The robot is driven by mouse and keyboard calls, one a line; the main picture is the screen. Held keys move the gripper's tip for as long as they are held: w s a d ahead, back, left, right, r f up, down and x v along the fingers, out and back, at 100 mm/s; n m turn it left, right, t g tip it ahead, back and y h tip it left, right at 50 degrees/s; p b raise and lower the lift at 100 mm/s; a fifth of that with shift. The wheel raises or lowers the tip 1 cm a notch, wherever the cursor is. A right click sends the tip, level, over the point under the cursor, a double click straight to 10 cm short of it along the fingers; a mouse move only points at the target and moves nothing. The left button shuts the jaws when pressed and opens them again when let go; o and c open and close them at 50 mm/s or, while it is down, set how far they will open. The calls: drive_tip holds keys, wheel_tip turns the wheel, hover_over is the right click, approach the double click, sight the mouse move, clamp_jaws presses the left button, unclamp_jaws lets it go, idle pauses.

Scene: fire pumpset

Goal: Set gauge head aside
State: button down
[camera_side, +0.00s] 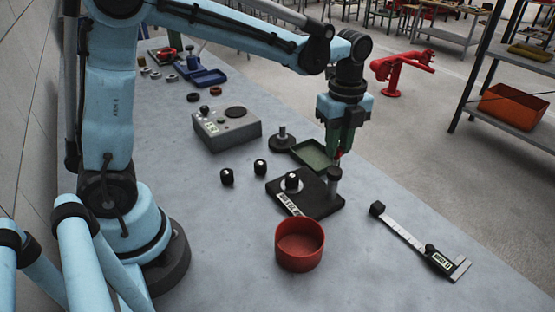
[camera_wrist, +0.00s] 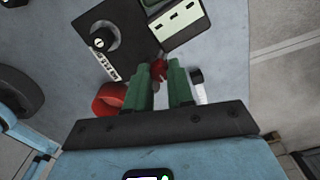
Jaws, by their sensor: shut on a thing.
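My gripper (camera_side: 340,150) points down above the right rear of a black base plate (camera_side: 318,205), by a short dark post (camera_side: 333,183). In the wrist view its green fingers (camera_wrist: 162,76) are shut on a small dark red piece (camera_wrist: 158,68), seemingly the gauge head, mostly hidden by the fingers. The red also shows at the fingertips in the side view (camera_side: 338,156). I cannot tell whether it touches the post. The plate carries a black knob (camera_side: 292,182) on a pale disc and a printed label, also seen in the wrist view (camera_wrist: 103,39).
A green tray (camera_side: 302,148) lies just behind the plate. A red bowl (camera_side: 300,246) stands in front, and a caliper (camera_side: 410,237) lies to the right. Two black knobs (camera_side: 227,176), a grey box (camera_side: 227,130) and a round-based part (camera_side: 282,142) are left and behind.

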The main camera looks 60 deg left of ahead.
drive_tip(key=shift+d, duration=0.1)
drive_tip(key=c, duration=1)
unclamp_jaws()
wheel_tip(320, 180, up, 12)
drive_tip(key=shift+r, duration=0.1)
drive_tip(key=s+a+f+n+t, duration=0.1)
drive_tip(key=s+f+n+t, duration=0.1)
drive_tip(key=n, duration=0.5)
drive_tip(key=s+a+f+n+t, duration=0.2)
drive_tip(key=s+f+n, duration=0.2)
drive_tip(key=s+n, duration=0.2)
drive_tip(key=s+a+f+n+t, duration=0.2)
drive_tip(key=s+f+n+t, duration=0.1)
drive_tip(key=n, duration=0.4)
drive_tip(key=shift+s+f+n, duration=0.3)
drive_tip(key=shift+s+f, duration=0.05)
drive_tip(key=shift+s, duration=0.2)
